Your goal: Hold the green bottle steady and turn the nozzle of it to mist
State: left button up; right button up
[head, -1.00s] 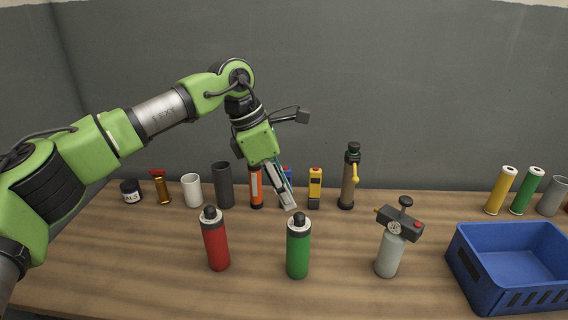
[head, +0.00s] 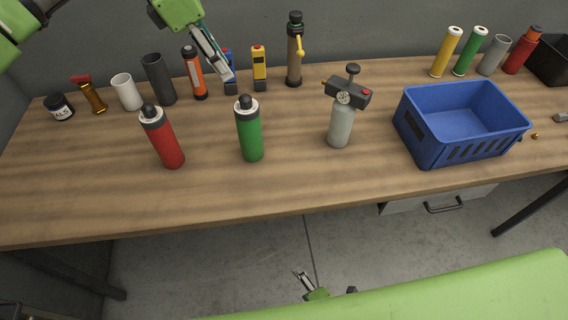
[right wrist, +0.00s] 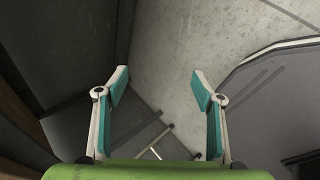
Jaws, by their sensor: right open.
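The green bottle (head: 250,135) stands upright on the table, with a grey collar and a black nozzle (head: 244,103) on top. Its nozzle setting is too small to read. My left gripper (head: 225,68) is above and behind the bottle, apart from it, pointing down near the back row; its fingers are seen edge-on, so their opening is unclear. My right gripper (head: 302,281) is low in front of the table, below its edge and far from the bottle. In the right wrist view the right gripper (right wrist: 160,77) is open and empty, facing the floor.
A red bottle (head: 166,142) stands left of the green one and a grey pressure sprayer (head: 342,125) right of it. A blue crate (head: 408,138) is further right. Several tubes and tools line the back. The table front (head: 260,195) is clear; a drawer (head: 440,199) hangs below.

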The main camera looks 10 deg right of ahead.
jog(key=w+a+r+n+t+y, duration=0.2)
jog(key=a+r+n, duration=0.4)
jog(key=r, duration=0.5)
jog(key=w+a+r+n+t+y, duration=0.2)
jog(key=w+a+r+n, duration=0.1)
jog(key=r+n, duration=0.65)
jog(key=w+a+r+n+t+y, duration=0.2)
jog(key=a+r+n, duration=0.3)
jog(key=r, duration=0.8)
jog(key=t, duration=0.1)
send_near(257, 139)
jog(key=shift+s+d+f, duration=0.15)
jog(key=shift+s+f, duration=0.1)
jog(key=shift+s, duration=0.2)
jog(key=shift+w+r, duration=0.15)
jog(key=shift+w, duration=0.35)
jog(key=x, duration=1.3)
jog(key=shift+s+r, duration=0.15)
jog(key=shift+r, duration=0.05)
